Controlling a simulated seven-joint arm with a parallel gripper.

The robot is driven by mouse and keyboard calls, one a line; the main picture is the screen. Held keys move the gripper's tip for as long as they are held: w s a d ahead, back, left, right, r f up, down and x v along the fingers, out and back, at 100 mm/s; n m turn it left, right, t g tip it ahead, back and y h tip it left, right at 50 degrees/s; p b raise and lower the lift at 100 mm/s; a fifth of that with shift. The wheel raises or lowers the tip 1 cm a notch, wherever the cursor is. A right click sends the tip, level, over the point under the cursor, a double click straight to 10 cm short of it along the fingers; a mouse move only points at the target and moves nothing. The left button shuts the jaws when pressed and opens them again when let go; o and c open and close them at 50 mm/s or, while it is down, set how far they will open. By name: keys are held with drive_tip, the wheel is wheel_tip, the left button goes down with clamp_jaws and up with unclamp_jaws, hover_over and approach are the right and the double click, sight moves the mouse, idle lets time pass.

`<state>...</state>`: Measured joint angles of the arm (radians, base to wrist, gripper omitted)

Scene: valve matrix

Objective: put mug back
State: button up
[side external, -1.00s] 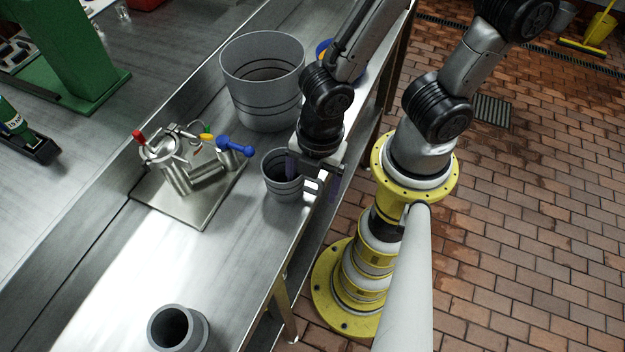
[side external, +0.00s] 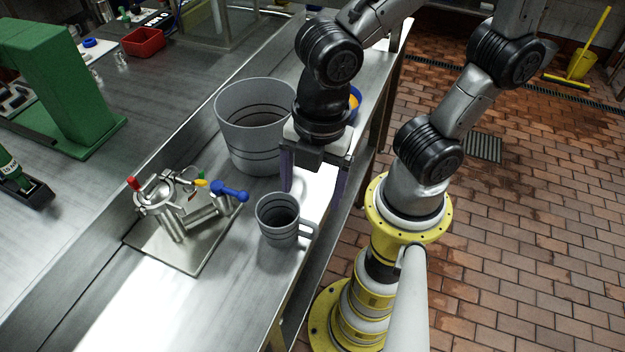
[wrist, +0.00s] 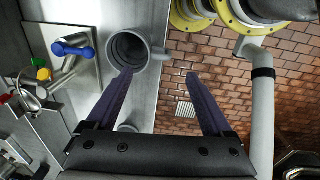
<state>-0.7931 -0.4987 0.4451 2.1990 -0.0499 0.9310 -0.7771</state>
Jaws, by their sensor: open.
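The grey mug (side external: 277,232) stands upright on the steel bench near its right edge, with its handle pointing right. It looks empty. In the wrist view the mug (wrist: 128,50) is seen from above, just beyond the left fingertip. My gripper (side external: 312,190) is open and empty, above and behind the mug in the side view, apart from it. In the wrist view the two purple fingers (wrist: 160,75) are spread wide, with floor and the bench edge between them.
A valve fitting with a blue handle (side external: 230,191) sits on a plate left of the mug. A large grey bucket (side external: 250,120) stands behind. A green machine stand (side external: 75,90) and red tray (side external: 143,41) are farther left. The bench in front is clear.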

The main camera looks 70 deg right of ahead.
drive_tip(key=w+d+r+m+t, duration=0.1)
drive_tip(key=d+r+m+t, duration=0.3)
drive_tip(key=d+m, duration=1)
wheel_tip(320, 180, up, 4)
drive_tip(key=m, duration=0.4)
drive_tip(key=shift+w+t, duration=0.2)
drive_tip(key=shift+t, duration=0.2)
